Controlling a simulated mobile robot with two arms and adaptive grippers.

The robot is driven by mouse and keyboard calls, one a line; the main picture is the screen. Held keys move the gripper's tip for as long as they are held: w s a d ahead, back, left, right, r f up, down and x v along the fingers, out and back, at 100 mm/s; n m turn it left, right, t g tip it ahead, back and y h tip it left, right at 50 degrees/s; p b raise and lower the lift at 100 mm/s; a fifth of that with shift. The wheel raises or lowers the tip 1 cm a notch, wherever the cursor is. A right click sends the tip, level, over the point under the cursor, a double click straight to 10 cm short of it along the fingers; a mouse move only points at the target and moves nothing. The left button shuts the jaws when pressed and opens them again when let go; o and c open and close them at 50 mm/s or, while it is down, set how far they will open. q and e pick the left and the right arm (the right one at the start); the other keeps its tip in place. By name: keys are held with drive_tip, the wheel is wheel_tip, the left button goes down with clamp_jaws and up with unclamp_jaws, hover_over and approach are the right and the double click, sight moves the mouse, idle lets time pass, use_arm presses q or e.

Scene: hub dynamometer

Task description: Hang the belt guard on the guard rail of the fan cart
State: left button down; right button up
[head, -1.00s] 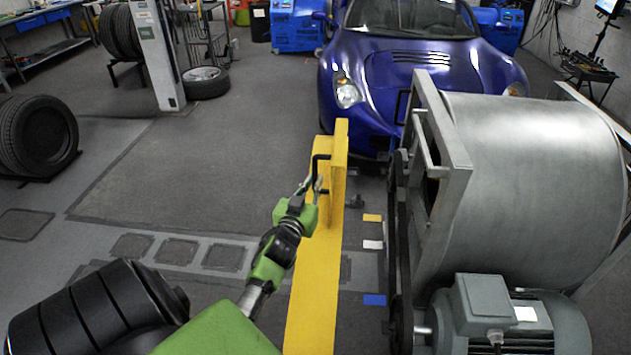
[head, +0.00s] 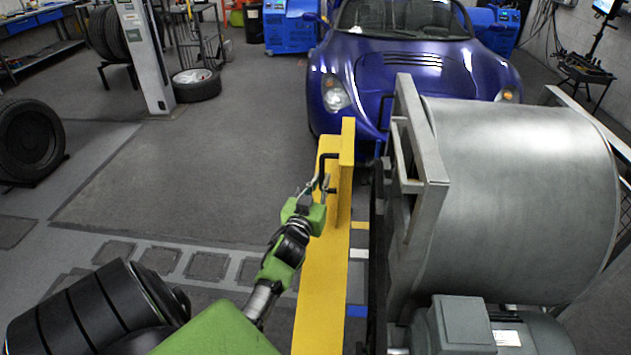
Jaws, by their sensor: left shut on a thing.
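The belt guard (head: 322,285) is a long yellow channel with an upright plate and a black handle at its far end. My left gripper (head: 318,188) is at that handle and shut on it, holding the guard in front of me. The fan cart (head: 520,190), with a big grey metal drum in a frame, stands right of the guard. Its guard rail (head: 404,160) is a light bar on the frame's left side. The guard is left of the rail with a narrow gap between them in the picture. The guard's near end is cut off by the bottom edge. My right gripper is not in view.
A grey motor (head: 465,325) sits low at the cart's near side. A blue car (head: 400,55) stands behind the guard and cart. Tyres (head: 30,140) stand at the left. The floor left of the guard (head: 200,180) is clear.

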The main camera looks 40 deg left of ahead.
use_arm(q)
drive_tip(key=shift+w+d+r+b, duration=0.25)
drive_tip(key=shift+w+d+b, duration=0.1)
drive_tip(key=shift+w+d, duration=0.55)
drive_tip(key=w+d+f+b, duration=0.1)
drive_tip(key=w+d+b, duration=0.5)
drive_tip(key=d, duration=0.3)
drive_tip(key=shift+w+d, duration=0.15)
drive_tip(key=shift+w, duration=0.25)
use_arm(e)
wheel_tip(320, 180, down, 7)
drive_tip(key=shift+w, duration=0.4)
use_arm(q)
drive_tip(key=shift+f, duration=0.15)
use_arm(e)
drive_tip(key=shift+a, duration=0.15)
